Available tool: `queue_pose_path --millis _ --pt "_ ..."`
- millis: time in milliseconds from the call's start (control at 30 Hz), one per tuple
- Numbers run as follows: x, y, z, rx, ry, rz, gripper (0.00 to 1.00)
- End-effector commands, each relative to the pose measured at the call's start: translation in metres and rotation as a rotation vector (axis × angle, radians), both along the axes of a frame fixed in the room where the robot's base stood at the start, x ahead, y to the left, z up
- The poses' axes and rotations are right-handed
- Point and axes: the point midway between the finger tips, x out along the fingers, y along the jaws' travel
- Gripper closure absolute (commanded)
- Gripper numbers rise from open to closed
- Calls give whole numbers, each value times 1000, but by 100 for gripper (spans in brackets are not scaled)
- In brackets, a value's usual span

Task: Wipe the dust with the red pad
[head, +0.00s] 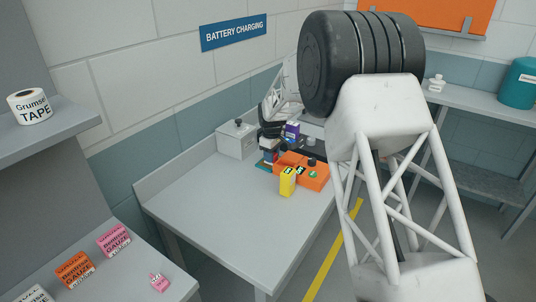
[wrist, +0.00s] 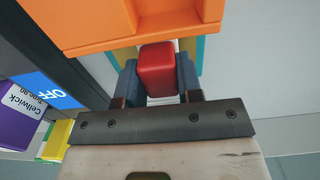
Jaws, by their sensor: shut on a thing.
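My gripper (wrist: 160,76) is shut on a red pad (wrist: 157,62), which sits between its two dark fingers in the wrist view. In the head view my gripper (head: 268,148) points down over the far part of the grey table (head: 205,195), just left of an orange box. The pad is too small to make out clearly there. A teal and tan edge shows just beyond the pad in the wrist view; I cannot tell whether the pad touches it. I cannot make out any dust in either view.
The orange box (head: 310,175), a yellow box (head: 288,182) and a purple box (head: 292,130) crowd my gripper. A grey box (head: 237,138) stands by the wall. The table's near left is clear. A blue "OFF" label (wrist: 50,90) shows in the wrist view.

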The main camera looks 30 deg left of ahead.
Motion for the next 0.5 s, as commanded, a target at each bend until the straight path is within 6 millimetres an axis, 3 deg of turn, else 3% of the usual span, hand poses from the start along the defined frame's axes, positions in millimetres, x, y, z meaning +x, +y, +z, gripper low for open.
queue_pose_path --millis 500 --pt "0 -10 0 -1 0 0 86"
